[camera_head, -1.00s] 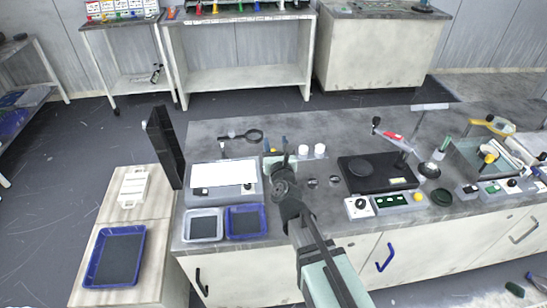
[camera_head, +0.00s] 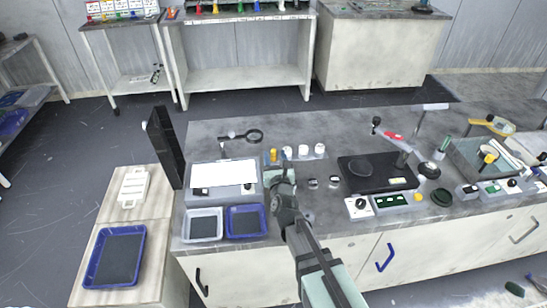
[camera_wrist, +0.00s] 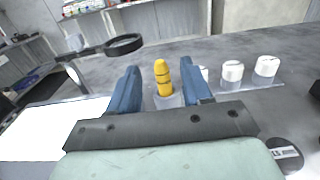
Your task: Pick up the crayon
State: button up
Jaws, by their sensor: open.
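A yellow crayon-like piece (camera_wrist: 163,78) with ringed sides stands upright in a pale holder (camera_wrist: 168,101), seen between my fingers in the wrist view. In the head view the yellow piece (camera_head: 273,155) is at the left end of a row with white cylinders. My gripper (camera_wrist: 160,76) is open, one blue finger on each side of the yellow piece in the picture, with nothing held. In the head view my gripper (camera_head: 279,172) is on the near side of the row. The gap in depth between fingertips and piece is hard to judge.
White cylinders (camera_wrist: 232,70) stand just right of the yellow piece. A magnifying glass (camera_head: 254,136) is behind, left of it. A white panel (camera_head: 223,173) is to the left, and a black platen unit (camera_head: 376,173) to the right. Blue tray (camera_head: 246,221) lies in front.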

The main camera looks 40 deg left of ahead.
aim_at(274, 152)
jog(key=x, duration=0.6)
jog(key=shift+f, duration=0.1)
jog(key=shift+c, duration=0.3)
grip_shut()
